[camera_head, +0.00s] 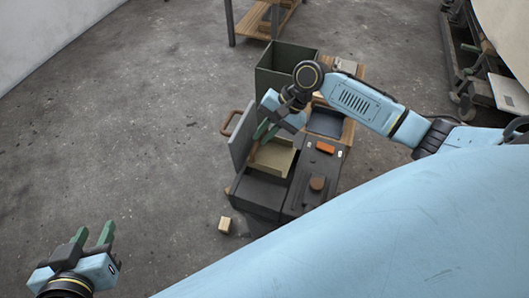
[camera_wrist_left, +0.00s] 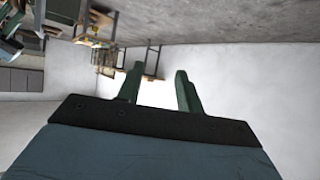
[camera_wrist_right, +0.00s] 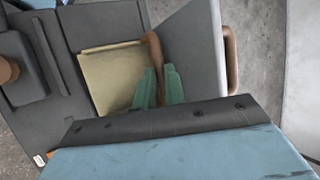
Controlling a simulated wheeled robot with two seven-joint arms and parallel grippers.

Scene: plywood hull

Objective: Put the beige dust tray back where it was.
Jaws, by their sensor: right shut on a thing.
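The beige dust tray (camera_head: 274,158) sits at the opening of a dark grey machine housing (camera_head: 258,193), beside its raised grey door (camera_head: 243,138). In the right wrist view the tray (camera_wrist_right: 108,78) is inside the grey opening, with a brown handle (camera_wrist_right: 153,52) along its edge. My right gripper (camera_head: 259,138) is shut on that handle; its green fingers (camera_wrist_right: 160,88) close around it in the right wrist view. I cannot tell whether the tray rests on the housing floor. My left gripper (camera_head: 95,236) is open and empty, away at the lower left; its fingers (camera_wrist_left: 158,88) point towards a pale wall.
The door has a brown handle (camera_head: 231,123) on its outer side. A dark green bin (camera_head: 285,62) stands behind the housing. A small wooden block (camera_head: 225,224) lies on the floor in front. A wooden shelf (camera_head: 262,20) stands at the back. The floor to the left is clear.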

